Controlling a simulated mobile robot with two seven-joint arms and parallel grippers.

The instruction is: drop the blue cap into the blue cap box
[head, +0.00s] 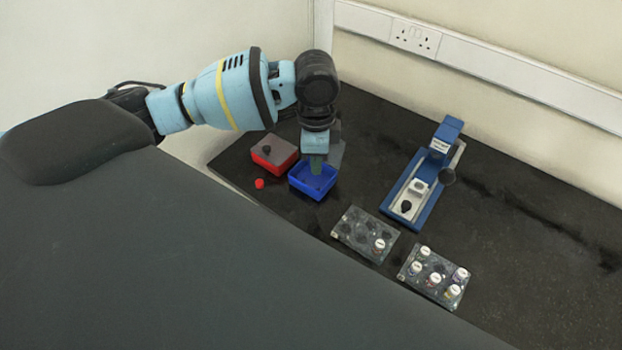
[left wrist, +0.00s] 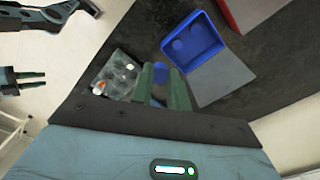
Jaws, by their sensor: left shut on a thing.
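My left gripper (head: 316,168) points down over the blue cap box (head: 304,187), an open blue tray. In the left wrist view its green fingers (left wrist: 164,88) are shut on the blue cap (left wrist: 160,70), which shows partly between the tips. The cap is hidden in the head view. The blue box (left wrist: 207,52) lies just beyond the fingertips in the wrist view, with a round blue shape inside it. My right gripper (left wrist: 30,78) shows small at the left edge of the wrist view, away from the box; its finger gap is too small to judge.
Two vial racks (head: 350,240) (head: 412,275) and a blue capping press (head: 425,190) stand to the right. The far right table is clear.

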